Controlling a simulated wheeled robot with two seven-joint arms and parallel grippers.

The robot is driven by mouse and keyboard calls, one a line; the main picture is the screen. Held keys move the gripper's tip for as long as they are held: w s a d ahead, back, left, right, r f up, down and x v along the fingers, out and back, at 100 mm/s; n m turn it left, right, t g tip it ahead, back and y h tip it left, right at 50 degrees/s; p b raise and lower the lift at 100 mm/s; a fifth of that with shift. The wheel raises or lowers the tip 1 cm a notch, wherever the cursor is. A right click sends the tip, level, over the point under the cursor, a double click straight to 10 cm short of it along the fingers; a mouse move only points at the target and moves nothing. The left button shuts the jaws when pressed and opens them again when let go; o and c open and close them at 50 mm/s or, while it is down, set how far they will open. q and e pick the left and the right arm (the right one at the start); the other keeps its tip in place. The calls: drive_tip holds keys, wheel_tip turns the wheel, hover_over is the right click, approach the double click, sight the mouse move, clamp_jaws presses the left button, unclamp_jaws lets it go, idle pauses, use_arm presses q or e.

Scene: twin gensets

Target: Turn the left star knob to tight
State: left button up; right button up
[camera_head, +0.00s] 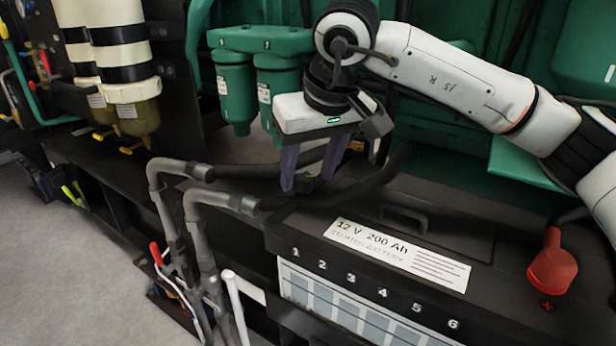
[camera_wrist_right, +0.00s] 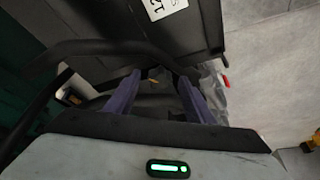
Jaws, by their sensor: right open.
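My right gripper (camera_head: 308,184) is open, with its purple fingers pointing down at the back left corner of the black battery (camera_head: 455,225). In the right wrist view the two fingers (camera_wrist_right: 157,82) stand apart over a dark area beside the battery's edge. A small dark part shows between the fingertips in the head view, with a small tan spot there in the wrist view. I cannot tell whether this is the left star knob. No star knob can be made out clearly in either view. My left gripper is not in view.
Thick black cables and grey pipe elbows (camera_head: 240,203) run close to the gripper on the left. Green filter housings (camera_head: 236,95) stand behind it. A red terminal cover (camera_head: 553,265) sits at the battery's right. Grey floor (camera_head: 60,265) is open at left.

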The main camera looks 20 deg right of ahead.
drive_tip(key=shift+w+f, duration=0.1)
drive_tip(key=shift+f, duration=0.15)
drive_tip(key=c, duration=1.1)
drive_tip(key=shift+o, duration=0.2)
